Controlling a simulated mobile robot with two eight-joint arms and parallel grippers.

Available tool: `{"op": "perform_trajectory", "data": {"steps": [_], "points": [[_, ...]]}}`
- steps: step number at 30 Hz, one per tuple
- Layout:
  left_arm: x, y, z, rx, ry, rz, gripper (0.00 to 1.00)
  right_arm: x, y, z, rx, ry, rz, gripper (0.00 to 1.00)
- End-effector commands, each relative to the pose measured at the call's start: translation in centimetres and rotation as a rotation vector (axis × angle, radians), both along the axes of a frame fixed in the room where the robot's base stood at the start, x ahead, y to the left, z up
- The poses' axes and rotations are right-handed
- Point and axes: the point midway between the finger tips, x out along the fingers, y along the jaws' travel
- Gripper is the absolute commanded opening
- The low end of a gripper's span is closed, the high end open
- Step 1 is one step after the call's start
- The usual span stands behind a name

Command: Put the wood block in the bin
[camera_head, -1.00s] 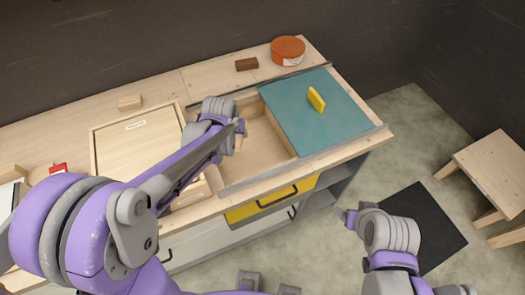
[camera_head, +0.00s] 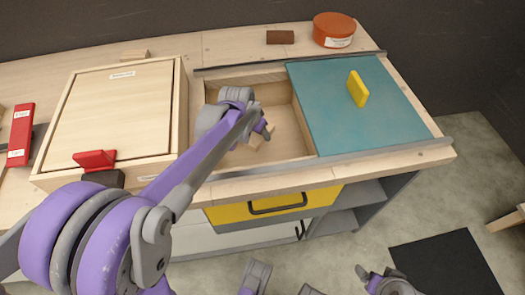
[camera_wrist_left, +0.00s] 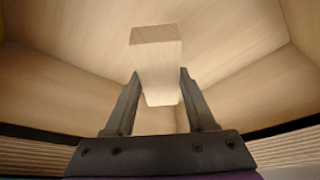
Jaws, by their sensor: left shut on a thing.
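A pale wood block (camera_wrist_left: 158,72) sits between the two dark fingers of my left gripper (camera_wrist_left: 160,100) in the left wrist view, and the gripper is shut on it. In the head view the left gripper (camera_head: 262,130) and the block (camera_head: 256,141) are over or inside the open wooden bin (camera_head: 285,118), a recess in the counter. Its pale walls surround them in the wrist view. I cannot tell whether the block touches the bottom. The wrist hides part of the bin. Part of my right arm shows at the bottom edge; its jaws are unclear.
A teal sliding lid (camera_head: 345,120) with a yellow handle (camera_head: 357,88) covers the bin's right side. A wooden box lid (camera_head: 110,105) with a red latch (camera_head: 95,159) lies left. A dark block (camera_head: 280,37), another pale block (camera_head: 134,56) and an orange tub (camera_head: 334,29) stand behind.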

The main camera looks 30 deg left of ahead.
Motion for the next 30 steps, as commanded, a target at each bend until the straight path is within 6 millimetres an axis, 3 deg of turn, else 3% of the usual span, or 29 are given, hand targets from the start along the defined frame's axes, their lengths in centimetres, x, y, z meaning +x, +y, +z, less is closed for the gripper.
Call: {"op": "perform_trajectory", "data": {"steps": [3, 10, 16, 29, 30], "points": [[0.0, 0.0, -2.4, 0.0, 0.0, 0.0, 0.0, 0.1, 0.0, -1.0, 0.0, 0.003, 0.0, 0.86], [0.0, 0.0, -4.1, 0.0, 0.0, 0.0, 0.0, 0.2, 0.0, -1.6, 0.0, 0.005, 0.0, 0.86], [0.0, 0.0, -6.9, 0.0, 0.0, 0.0, 0.0, 0.3, 0.0, -2.8, 0.0, 0.009, 0.0, 0.86], [0.0, 0.0, -7.5, 0.0, 0.0, 0.0, 0.0, 0.4, 0.0, -3.0, 0.0, 0.01, 0.0, 0.86], [0.0, 0.0, -7.5, 0.0, 0.0, 0.0, 0.62, 0.3, 0.0, -3.0, 0.0, 0.009, 0.0, 0.86]]}}
